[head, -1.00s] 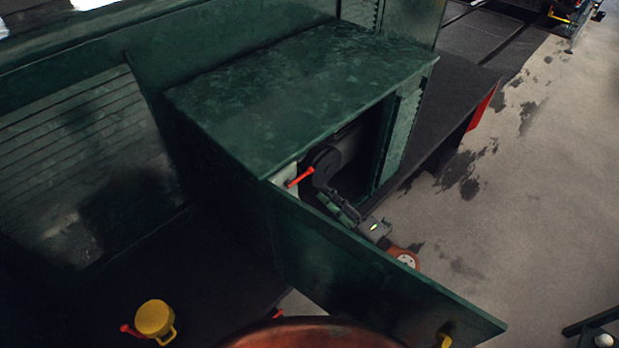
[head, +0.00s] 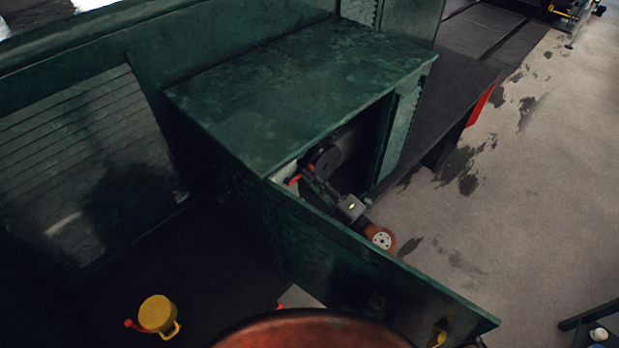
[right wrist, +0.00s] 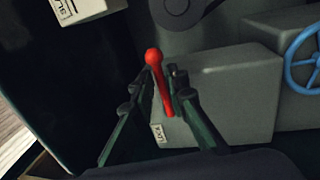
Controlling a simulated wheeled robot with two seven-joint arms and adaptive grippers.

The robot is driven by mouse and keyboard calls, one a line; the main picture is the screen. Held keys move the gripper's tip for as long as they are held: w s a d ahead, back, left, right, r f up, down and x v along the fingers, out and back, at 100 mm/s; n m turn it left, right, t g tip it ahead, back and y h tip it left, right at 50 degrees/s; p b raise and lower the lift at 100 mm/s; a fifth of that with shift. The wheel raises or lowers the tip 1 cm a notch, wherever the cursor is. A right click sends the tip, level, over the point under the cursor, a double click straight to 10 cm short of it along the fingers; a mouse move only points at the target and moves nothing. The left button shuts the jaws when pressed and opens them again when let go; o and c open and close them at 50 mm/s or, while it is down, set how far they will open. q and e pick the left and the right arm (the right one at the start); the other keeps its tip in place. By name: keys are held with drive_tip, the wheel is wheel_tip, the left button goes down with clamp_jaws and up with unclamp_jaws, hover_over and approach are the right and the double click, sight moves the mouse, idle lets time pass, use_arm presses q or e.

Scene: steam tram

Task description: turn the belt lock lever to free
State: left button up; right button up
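The belt lock lever is a red handle with a round knob (right wrist: 153,57), mounted on a grey box inside an open green cabinet. In the head view a bit of the red lever (head: 293,180) shows at the cabinet opening, partly covered by my right gripper. My right gripper (right wrist: 162,75) has its fingertips close together, one on each side of the lever. I cannot tell whether both fingers press on it. In the head view the right gripper (head: 318,178) reaches into the cabinet. My left gripper is not in view.
The green cabinet (head: 300,90) has its door (head: 360,270) swung open in front of my right arm. A pale label plate (right wrist: 80,8) and a blue handwheel (right wrist: 305,60) show near the lever. A yellow cap (head: 157,313) is at lower left.

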clamp_jaws()
